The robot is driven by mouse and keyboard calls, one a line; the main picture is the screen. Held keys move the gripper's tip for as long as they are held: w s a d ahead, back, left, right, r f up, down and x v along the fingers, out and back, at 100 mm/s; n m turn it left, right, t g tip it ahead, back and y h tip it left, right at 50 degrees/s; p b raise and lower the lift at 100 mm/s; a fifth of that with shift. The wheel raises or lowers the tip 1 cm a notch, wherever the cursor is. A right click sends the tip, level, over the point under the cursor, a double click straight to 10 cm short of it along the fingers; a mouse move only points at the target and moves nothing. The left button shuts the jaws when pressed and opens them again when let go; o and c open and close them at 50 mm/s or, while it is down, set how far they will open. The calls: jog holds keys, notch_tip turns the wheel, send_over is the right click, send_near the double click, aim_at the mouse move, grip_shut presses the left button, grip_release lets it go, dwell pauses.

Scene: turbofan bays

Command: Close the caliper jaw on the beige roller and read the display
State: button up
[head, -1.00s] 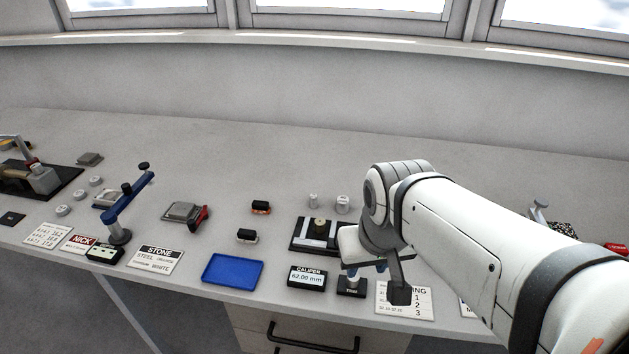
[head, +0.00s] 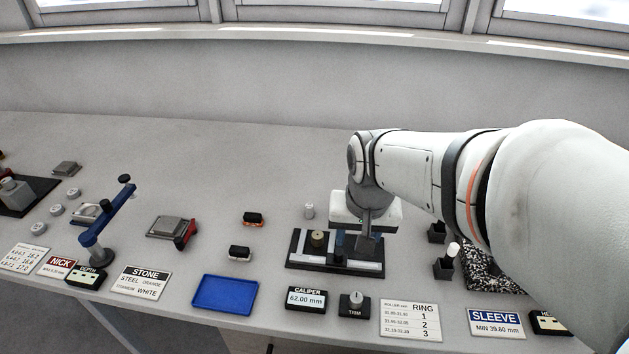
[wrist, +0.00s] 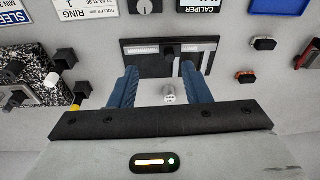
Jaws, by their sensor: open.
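The caliper (head: 290,262) is a black base with pale metal rails near the front of the bench. The beige roller (head: 318,241) stands upright on its left part, looking brownish. In the wrist view the caliper base (wrist: 133,67) lies beyond my fingertips, and I cannot make out the roller there. The display (head: 305,299) reads 62.00 mm. My gripper (head: 356,243) is open and empty, over the right part of the caliper, right of the roller. In the wrist view its blue fingers (wrist: 160,72) are apart. My gripper hides part of the caliper's jaw area.
A TRIM knob (head: 354,302) and the ring card (head: 410,320) are in front. A blue tray (head: 225,293) lies left. A small silver cylinder (head: 309,211) stands behind the caliper. Dark holders (head: 443,268) stand right. The bench behind is clear.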

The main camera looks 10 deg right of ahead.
aim_at(339, 251)
jog(key=w+f+m, duration=0.2)
jog(key=w, duration=0.1)
jog(key=w+f+m+g+p, duration=0.1)
jog(key=w+f+m, duration=0.1)
jog(key=w+f, duration=0.1)
jog(key=w+f+m+g, duration=0.1)
jog(key=w+f, duration=0.2)
jog(key=shift+w+m, duration=0.15)
jog(key=shift+m, duration=0.25)
jog(key=shift+f, duration=0.25)
notch_tip(339, 251, down, 8)
jog(key=shift+w+r+p, duration=0.1)
jog(key=shift+r+p, duration=0.1)
jog(key=shift+p, duration=0.35)
jog(key=c, duration=0.9)
grip_shut()
